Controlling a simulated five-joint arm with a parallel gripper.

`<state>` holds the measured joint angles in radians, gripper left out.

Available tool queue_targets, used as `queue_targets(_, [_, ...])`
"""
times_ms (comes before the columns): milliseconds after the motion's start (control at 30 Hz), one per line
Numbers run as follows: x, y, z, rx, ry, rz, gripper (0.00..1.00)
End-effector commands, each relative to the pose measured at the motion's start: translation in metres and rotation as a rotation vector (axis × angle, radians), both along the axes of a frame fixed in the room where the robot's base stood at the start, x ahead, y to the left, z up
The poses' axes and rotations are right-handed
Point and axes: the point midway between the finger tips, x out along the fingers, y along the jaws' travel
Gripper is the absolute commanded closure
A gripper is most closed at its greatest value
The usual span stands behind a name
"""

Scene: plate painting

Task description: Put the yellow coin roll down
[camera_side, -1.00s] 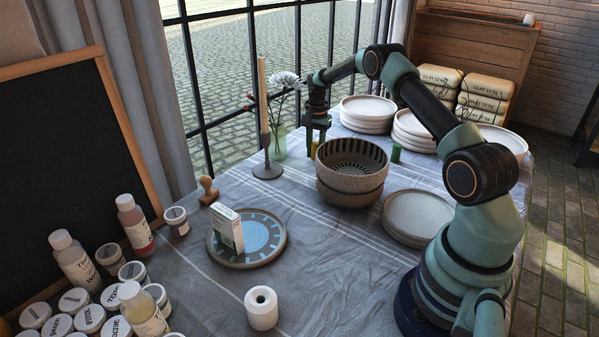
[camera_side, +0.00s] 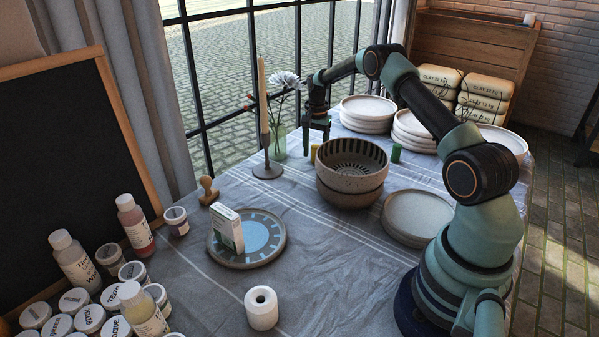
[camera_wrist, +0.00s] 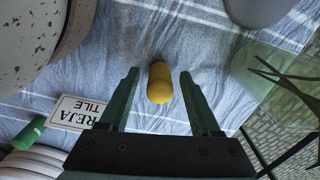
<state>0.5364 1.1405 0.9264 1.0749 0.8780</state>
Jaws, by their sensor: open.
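The yellow coin roll (camera_wrist: 160,84) stands on the striped cloth between and just beyond my open fingers in the wrist view. In the side view the yellow roll (camera_side: 314,153) shows just left of the patterned bowl, partly hidden by it. My gripper (camera_wrist: 158,100) is open, with a finger on each side of the roll and a gap to both. In the side view my gripper (camera_side: 316,140) hangs behind the bowls, above the roll.
Stacked bowls (camera_side: 350,185) stand close in front of the roll. A glass vase with a white flower (camera_side: 279,142) and a candle holder (camera_side: 267,170) stand to the left. A green roll (camera_side: 396,152) and a lettered tile (camera_wrist: 75,112) are nearby. Plate stacks (camera_side: 367,112) lie behind.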

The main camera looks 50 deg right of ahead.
Motion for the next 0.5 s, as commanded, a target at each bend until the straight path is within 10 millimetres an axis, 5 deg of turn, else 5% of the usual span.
queue_targets(500, [0.001,0.0,0.096,-0.002,-0.002,0.0,0.36])
